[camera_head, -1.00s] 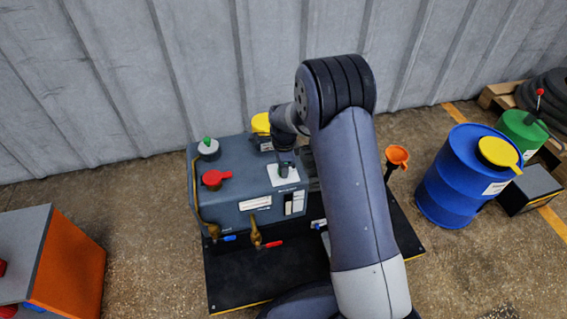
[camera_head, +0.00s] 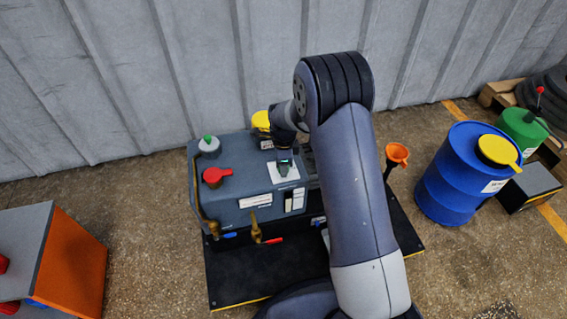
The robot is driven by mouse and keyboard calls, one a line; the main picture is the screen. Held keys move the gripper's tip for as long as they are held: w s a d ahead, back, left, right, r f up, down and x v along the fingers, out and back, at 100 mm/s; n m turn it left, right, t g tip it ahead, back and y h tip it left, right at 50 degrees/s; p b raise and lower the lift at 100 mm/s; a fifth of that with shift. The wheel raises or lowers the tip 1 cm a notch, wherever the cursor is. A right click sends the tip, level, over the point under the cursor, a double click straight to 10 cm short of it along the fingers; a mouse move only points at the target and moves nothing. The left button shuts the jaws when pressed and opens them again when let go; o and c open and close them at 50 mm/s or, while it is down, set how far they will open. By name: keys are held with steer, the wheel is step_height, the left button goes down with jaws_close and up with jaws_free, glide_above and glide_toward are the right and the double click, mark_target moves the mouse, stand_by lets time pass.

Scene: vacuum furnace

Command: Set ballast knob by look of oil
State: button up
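The grey-blue pump unit (camera_head: 235,185) stands on a black base plate against the corrugated wall. On its top are a grey cap with a green top (camera_head: 209,146), a red cap with a handle (camera_head: 216,176) and a yellow part (camera_head: 261,121). The knob is hidden or too small to make out there. The finger gap is too small to read. White windows or labels (camera_head: 294,200) show on the pump's front; the oil's look cannot be told.
Two brass taps, one with a blue handle (camera_head: 229,235) and one with a red handle (camera_head: 272,240), stick out in front. An orange funnel (camera_head: 397,154) stands right of my arm. A blue drum (camera_head: 455,180) is further right. An orange-sided cabinet (camera_head: 70,263) is at the left.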

steer(key=shift+o, duration=0.9)
step_height(320, 180, up, 11)
steer(key=p, duration=0.3)
steer(key=shift+s, duration=0.3)
steer(key=shift+f, duration=0.2)
steer(key=f+b, duration=0.1)
steer(key=f, duration=0.2)
steer(key=f+b, duration=0.1)
steer(key=f, duration=0.3)
steer(key=f+b, duration=0.1)
steer(key=f, duration=0.2)
steer(key=shift+w+f, duration=0.3)
steer(key=shift+w, duration=0.05)
steer(key=shift+r, duration=0.15)
